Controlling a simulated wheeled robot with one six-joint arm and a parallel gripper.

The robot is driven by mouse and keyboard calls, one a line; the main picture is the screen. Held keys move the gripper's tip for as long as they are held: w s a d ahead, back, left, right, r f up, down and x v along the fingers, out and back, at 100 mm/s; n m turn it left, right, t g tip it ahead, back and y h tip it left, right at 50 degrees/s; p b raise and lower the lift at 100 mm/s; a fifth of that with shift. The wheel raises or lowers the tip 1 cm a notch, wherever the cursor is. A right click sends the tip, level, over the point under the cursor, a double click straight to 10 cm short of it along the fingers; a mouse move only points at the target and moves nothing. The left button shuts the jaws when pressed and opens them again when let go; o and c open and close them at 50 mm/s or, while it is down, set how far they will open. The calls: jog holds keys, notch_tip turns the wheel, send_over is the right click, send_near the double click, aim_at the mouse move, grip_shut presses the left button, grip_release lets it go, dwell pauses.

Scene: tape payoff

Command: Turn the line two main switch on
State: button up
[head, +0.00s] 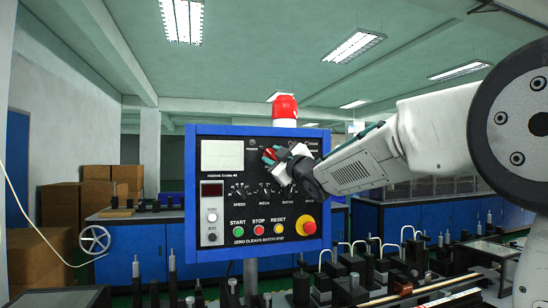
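A blue-framed control panel (222,259) with a black face stands upright in front of me. My arm reaches in from the right, and my gripper (271,155) is at the upper middle of the panel face. It covers part of that face, and I cannot tell whether it touches a control. The finger gap is too small to read. A row of small dials is at mid-height, with a speed dial (237,191) at its left. I cannot pick out a label for the line two main switch, which may be hidden behind my gripper.
Green start (238,224), red stop (259,230) and yellow reset (278,229) buttons line the bottom, beside a red emergency knob (308,227). A red beacon (285,106) tops the panel. Machinery with black blocks and pipes (380,270) fills the lower right.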

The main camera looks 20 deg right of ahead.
grip_shut()
jog(key=shift+m, duration=0.4)
jog(key=m+h, duration=0.1)
jog(key=m, duration=0.1)
jog(key=m+t+h, duration=0.1)
jog(key=m, duration=0.1)
jog(key=shift+a+f+m, duration=0.1)
jog(key=shift+a+m, duration=0.05)
jog(key=shift+m, duration=0.25)
jog(key=m+h, duration=0.1)
jog(key=m, duration=0.2)
jog(key=m+t+h, duration=0.1)
jog(key=m+h, duration=0.1)
jog(key=m, duration=0.1)
jog(key=shift+a+m, duration=0.1)
jog(key=shift+m, duration=0.3)
jog(key=m+h, duration=0.2)
jog(key=m, duration=0.1)
jog(key=m+h, duration=0.1)
jog(key=m, duration=0.2)
jog(key=shift+m+h, duration=0.3)
jog(key=shift+h, duration=0.1)
jog(key=m+g+h, duration=0.1)
jog(key=m, duration=0.2)
jog(key=m+g+h, duration=0.1)
jog(key=m, duration=0.2)
jog(key=shift+a+h, duration=0.1)
jog(key=shift+h, duration=0.3)
jog(key=shift+m, duration=0.4)
